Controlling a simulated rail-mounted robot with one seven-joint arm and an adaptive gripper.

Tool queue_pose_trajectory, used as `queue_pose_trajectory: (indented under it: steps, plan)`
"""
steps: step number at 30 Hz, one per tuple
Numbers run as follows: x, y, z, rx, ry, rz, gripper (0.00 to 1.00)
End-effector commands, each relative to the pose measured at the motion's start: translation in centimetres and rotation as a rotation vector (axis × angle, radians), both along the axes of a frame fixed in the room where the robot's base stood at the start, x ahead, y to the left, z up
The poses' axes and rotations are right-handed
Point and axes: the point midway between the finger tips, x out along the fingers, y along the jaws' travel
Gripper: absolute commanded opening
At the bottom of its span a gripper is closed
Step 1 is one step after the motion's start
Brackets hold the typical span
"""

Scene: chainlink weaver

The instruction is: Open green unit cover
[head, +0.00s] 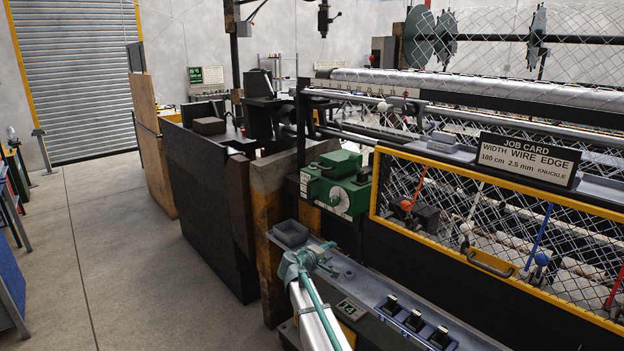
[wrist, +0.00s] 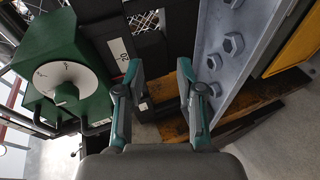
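The green unit (head: 325,190) stands at the middle of the head view, with a round pale dial on its front. Its darker green cover (head: 340,161) sits on top and looks closed. In the wrist view the green unit (wrist: 40,45) is at the left, its white dial (wrist: 66,82) facing the camera. My gripper (wrist: 160,68) is open and empty, its teal fingers well apart. It points to the right of the unit and touches nothing that I can see. In the head view my gripper (head: 302,262) is below and in front of the unit; its fingertips are hard to make out.
A yellow-framed mesh guard (head: 488,264) stands right of the unit, and a job card (head: 528,160) above it. A grey tray (head: 290,233) and several black switches (head: 413,320) lie on the near ledge. A wooden post (head: 272,180) is left of the unit. Open floor lies farther left.

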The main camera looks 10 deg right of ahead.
Motion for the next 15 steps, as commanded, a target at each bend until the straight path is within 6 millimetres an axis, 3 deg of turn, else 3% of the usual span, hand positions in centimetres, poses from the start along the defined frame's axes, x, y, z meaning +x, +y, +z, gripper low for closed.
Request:
queue_pose_trajectory:
  steps: [1,3,7,10,15]
  plan:
    - [2.6,0.9,4.2,-0.067,-0.049,0.031,0.37]
    - [4.8,2.0,9.3,-0.168,-0.108,0.072,0.37]
    - [7.5,3.8,17.2,-0.323,-0.191,0.128,0.37]
    - [8.5,4.8,20.8,-0.401,-0.227,0.152,0.37]
    - [9.1,5.2,23.0,-0.449,-0.247,0.165,0.37]
